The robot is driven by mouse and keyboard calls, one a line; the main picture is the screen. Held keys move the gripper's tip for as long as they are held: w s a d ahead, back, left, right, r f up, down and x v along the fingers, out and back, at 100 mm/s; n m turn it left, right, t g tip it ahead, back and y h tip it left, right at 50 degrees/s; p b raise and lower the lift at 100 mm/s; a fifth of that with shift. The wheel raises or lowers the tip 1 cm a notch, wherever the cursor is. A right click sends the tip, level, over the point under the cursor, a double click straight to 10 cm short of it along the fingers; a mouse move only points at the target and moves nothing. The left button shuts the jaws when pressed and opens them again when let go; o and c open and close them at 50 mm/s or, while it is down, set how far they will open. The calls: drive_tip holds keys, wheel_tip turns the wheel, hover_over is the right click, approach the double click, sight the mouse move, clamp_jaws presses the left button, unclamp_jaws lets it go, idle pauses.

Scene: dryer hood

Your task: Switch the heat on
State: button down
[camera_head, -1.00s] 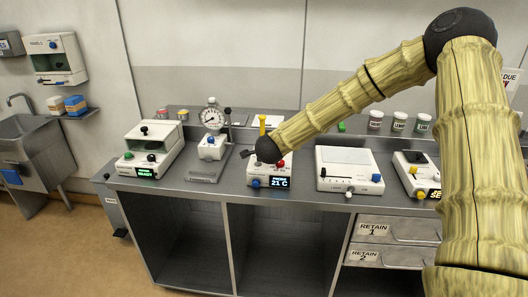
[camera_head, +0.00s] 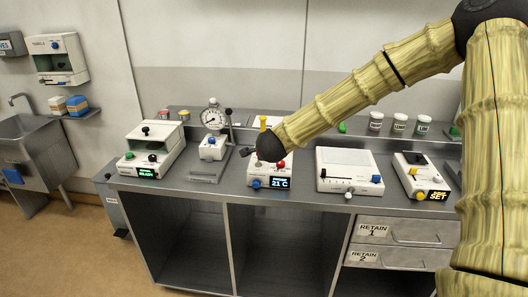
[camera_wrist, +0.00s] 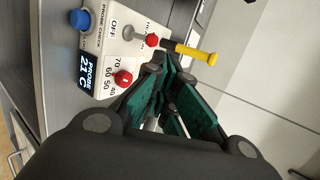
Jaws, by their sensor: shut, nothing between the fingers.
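The white heater unit (camera_head: 253,176) stands on the bench with a lit display (camera_head: 280,183) reading 21 C. In the wrist view its face has a blue knob (camera_wrist: 79,19), a red dial (camera_wrist: 123,77) among temperature numbers, and a metal lever (camera_wrist: 131,32) beside the word OFF. A red round piece (camera_wrist: 152,40) sits by the lever's end. A yellow-handled rod (camera_wrist: 195,52) is beside it. My gripper (camera_wrist: 167,105) is shut and empty, close to the unit, near the red dial. My gripper hides part of the unit in the head view.
A dial gauge stand (camera_head: 212,120) and a white READY unit (camera_head: 150,147) stand left. A white slider box (camera_head: 345,168) and a SET unit (camera_head: 422,175) stand right. Several lidded jars (camera_head: 399,122) line the back shelf.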

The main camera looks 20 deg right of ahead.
drive_tip(key=b+v, duration=0.1)
drive_tip(key=v, duration=0.5)
drive_tip(key=shift+s+d+r, duration=0.2)
drive_tip(key=shift+r, duration=0.3)
drive_tip(key=shift+f, duration=0.1)
